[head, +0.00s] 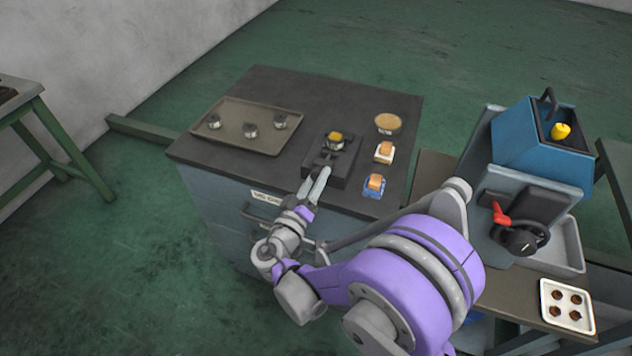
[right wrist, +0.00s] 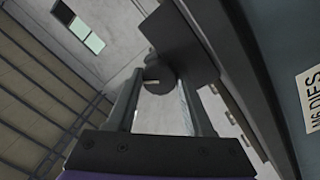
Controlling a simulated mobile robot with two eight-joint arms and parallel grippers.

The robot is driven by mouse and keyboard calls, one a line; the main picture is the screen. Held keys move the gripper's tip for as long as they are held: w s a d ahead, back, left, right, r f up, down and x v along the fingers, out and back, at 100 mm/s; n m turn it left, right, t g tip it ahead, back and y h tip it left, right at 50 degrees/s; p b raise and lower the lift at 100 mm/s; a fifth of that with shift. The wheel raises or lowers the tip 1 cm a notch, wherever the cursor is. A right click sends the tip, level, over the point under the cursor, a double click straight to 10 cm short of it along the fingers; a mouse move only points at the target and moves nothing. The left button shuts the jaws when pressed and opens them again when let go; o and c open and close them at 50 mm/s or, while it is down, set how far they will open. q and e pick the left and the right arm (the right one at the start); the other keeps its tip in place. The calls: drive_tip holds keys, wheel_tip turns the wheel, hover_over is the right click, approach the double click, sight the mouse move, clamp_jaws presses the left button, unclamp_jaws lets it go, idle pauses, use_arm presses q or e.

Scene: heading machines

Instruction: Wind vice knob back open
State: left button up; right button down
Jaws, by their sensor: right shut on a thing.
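The small dark vice (head: 340,168) sits near the front edge of the cabinet's dark top, with a yellow-topped round piece (head: 335,137) at its far end. My right gripper (head: 318,180) reaches in from the front, its two pale fingers at the vice's near end. In the right wrist view, the round dark knob (right wrist: 158,80) is between the tips of my right gripper (right wrist: 160,92), which is shut on it. The vice body shows as a dark block (right wrist: 186,52) behind the knob. In the head view the fingers mostly hide the knob. My left gripper is out of view.
A brown tray (head: 232,108) with several round metal pieces lies left of the vice. A tan round container (head: 388,122) and two small orange-topped blocks stand to its right. A blue machine (head: 530,150) with a red lever stands further right, near a white tray (head: 547,315).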

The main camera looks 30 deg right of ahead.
drive_tip(key=n+b, duration=0.1)
drive_tip(key=n, duration=0.2)
drive_tip(key=shift+f+n, duration=0.15)
drive_tip(key=shift+n, duration=0.25)
drive_tip(key=shift+n+t+b, duration=0.3)
drive_tip(key=shift+n+b, duration=0.25)
drive_tip(key=shift+n, duration=1.35)
drive_tip(key=shift+c, duration=1.4)
unclamp_jaws()
drive_tip(key=r+v, duration=0.1)
drive_tip(key=v, duration=1)
drive_tip(key=shift+f+b, duration=0.3)
drive_tip(key=shift+b, duration=0.15)
drive_tip(key=shift+d, duration=0.25)
